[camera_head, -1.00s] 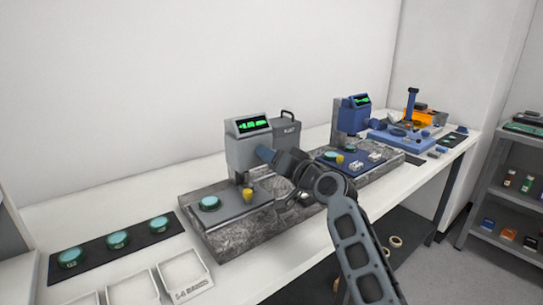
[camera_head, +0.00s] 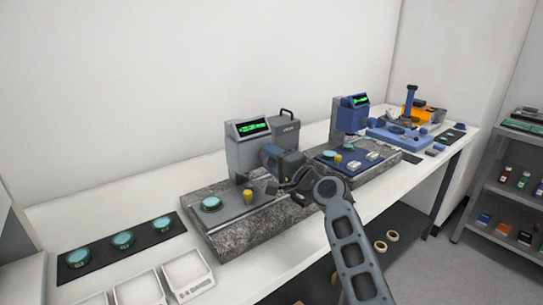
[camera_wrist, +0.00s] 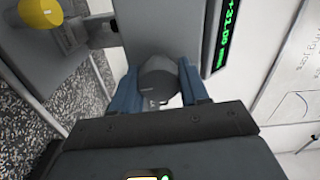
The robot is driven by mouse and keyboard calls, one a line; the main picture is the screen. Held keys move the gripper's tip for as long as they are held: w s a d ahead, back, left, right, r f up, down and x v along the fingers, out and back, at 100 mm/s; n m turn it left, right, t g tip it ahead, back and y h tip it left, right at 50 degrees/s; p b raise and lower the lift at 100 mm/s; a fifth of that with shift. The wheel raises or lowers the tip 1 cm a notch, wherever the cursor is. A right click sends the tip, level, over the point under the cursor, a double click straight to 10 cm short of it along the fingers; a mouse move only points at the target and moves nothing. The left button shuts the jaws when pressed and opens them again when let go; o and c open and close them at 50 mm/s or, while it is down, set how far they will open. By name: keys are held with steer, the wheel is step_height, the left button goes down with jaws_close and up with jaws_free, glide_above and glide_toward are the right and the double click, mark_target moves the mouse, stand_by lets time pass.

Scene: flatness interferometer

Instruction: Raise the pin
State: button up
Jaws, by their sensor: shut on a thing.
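The grey instrument (camera_head: 243,152) with a green-lit display stands on a speckled stone base. A slim dark pin-like part (camera_head: 240,178) hangs under its head, above the grey plate; a dark part with a thin stem (camera_wrist: 104,30) shows in the wrist view, probably the same pin. My gripper (camera_wrist: 162,84) has its two blue fingers on either side of a dark round knob (camera_wrist: 158,76) beside the display and is shut on it. In the head view my gripper (camera_head: 270,156) is at the instrument's right side, and my wrist hides the knob. Whether the pin touches the plate is unclear.
A teal disc (camera_head: 211,204) and a yellow piece (camera_head: 247,195) sit on the plate. A blue instrument (camera_head: 351,115) stands farther right. A black mat (camera_head: 150,236) with teal discs and white trays (camera_head: 187,273) are at the left front.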

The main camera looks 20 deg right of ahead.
steer(key=shift+d+m, duration=0.15)
steer(key=shift+m, duration=0.55)
steer(key=o, duration=1)
steer(key=shift+v, duration=3.85)
